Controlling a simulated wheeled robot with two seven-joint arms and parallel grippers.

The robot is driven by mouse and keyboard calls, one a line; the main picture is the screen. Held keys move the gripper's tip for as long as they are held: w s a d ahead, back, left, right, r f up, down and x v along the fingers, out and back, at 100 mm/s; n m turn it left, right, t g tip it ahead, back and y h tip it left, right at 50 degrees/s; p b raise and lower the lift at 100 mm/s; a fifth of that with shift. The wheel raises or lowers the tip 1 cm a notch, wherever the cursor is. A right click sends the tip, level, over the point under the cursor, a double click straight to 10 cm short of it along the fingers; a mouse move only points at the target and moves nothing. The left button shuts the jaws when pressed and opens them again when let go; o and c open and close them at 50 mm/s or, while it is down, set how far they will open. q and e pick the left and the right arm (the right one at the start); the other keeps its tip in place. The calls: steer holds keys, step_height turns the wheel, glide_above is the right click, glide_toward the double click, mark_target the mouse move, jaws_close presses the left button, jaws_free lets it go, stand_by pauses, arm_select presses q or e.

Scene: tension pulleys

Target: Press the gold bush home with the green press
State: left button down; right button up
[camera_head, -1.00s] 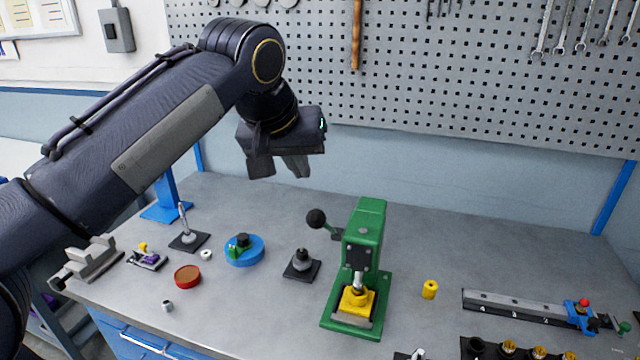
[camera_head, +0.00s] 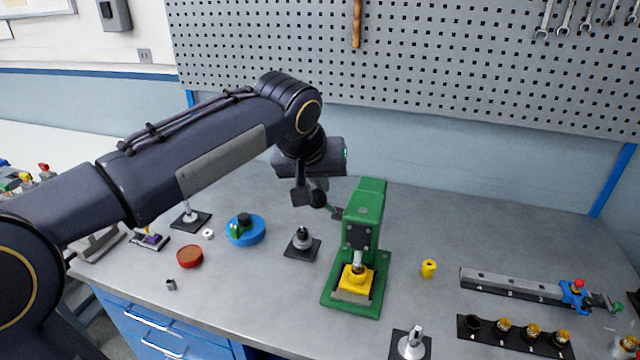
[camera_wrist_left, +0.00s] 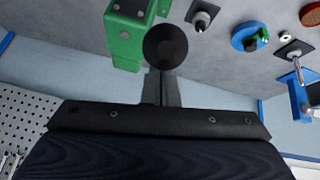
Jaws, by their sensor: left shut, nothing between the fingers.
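The green press (camera_head: 365,215) stands upright on the bench on its green base. Its lever ends in a black ball knob (camera_head: 318,199), which also shows in the left wrist view (camera_wrist_left: 165,46). My left gripper (camera_head: 306,192) is shut and empty, pointing down at the knob. In the wrist view its fingertips (camera_wrist_left: 160,82) are right at the knob; I cannot tell whether they touch. A yellow block (camera_head: 355,280) sits under the silver ram. I cannot make out a separate gold bush there; the ram hides the block's top. My right gripper is out of view.
A yellow cylinder (camera_head: 428,268) stands right of the press. A black rack (camera_head: 480,338) with several gold-topped parts and a grey rail (camera_head: 505,285) lie farther right. A dark post on a plate (camera_head: 302,242) and a blue disc fixture (camera_head: 245,230) stand left.

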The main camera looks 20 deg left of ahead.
arm_select(q)
steer(key=shift+s+d+f, duration=0.1)
steer(key=shift+s+f, duration=0.15)
steer(key=shift+f, duration=0.1)
